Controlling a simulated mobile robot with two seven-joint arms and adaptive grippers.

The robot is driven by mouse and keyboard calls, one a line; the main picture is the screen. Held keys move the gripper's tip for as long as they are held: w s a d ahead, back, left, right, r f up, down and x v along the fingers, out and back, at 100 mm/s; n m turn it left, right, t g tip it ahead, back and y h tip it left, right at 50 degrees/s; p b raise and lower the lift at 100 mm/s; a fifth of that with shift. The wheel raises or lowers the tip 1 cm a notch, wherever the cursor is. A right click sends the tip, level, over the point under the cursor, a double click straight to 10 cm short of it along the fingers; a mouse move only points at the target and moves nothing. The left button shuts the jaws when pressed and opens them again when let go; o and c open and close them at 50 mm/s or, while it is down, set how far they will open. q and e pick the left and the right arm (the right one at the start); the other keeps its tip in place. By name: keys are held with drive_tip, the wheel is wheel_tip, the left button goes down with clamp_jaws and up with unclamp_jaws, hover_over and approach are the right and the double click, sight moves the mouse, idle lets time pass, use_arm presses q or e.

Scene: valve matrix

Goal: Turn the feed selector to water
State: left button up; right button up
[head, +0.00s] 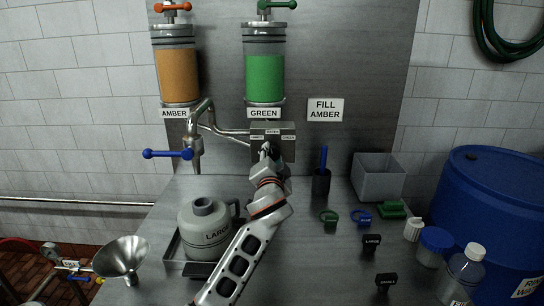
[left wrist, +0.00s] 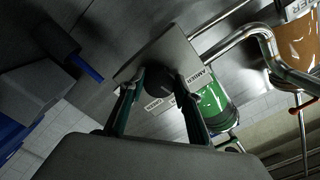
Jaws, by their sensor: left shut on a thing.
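The feed selector is a grey metal box (head: 286,131) on the back panel, with small labels at its top, left and right; the top one appears to read WATER. Its dark round knob (left wrist: 160,90) shows in the left wrist view. My left gripper (head: 267,152) reaches up to the front of the box and hides the knob in the head view. In the left wrist view the two fingers of my left gripper (left wrist: 161,78) stand on either side of the knob, shut on it. Which label the knob points to cannot be told. My right gripper is not in view.
Amber (head: 177,75) and green (head: 264,77) tanks hang above. A bent spout (head: 196,135) with a blue lever is left of the selector. A grey LARGE flask (head: 205,235), a funnel (head: 121,258), a grey bin (head: 379,180) and a blue drum (head: 490,215) stand around.

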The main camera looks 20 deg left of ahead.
use_arm(q)
drive_tip(key=shift+m, duration=1.2)
drive_tip(key=o, duration=1.1)
drive_tip(key=v, duration=1.2)
